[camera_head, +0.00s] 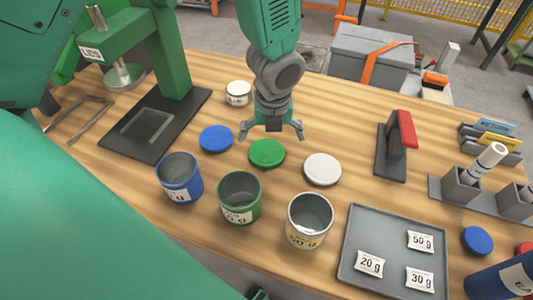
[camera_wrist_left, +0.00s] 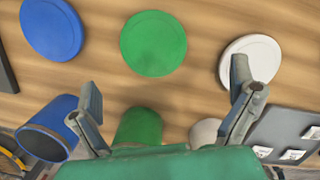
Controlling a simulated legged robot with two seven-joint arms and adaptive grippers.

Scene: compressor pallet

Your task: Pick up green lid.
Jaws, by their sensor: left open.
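The green lid (camera_head: 267,153) lies flat on the wooden table, between a blue lid (camera_head: 216,138) and a white lid (camera_head: 322,169). In the left wrist view the green lid (camera_wrist_left: 153,43) lies beyond the fingertips, centred between them. My left gripper (camera_head: 272,132) is open and empty, pointing down above and just behind the green lid in the head view. Its spread fingers also show in the left wrist view (camera_wrist_left: 165,105). The green can (camera_head: 238,198) stands open in front of the green lid. My right gripper is not in view.
A blue can (camera_head: 180,178) and a yellow-labelled can (camera_head: 309,220) flank the green can. A grey tray (camera_head: 352,240) with weight cards lies front right. A green press (camera_head: 170,60) stands at left and a red-handled tool (camera_head: 400,140) at right.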

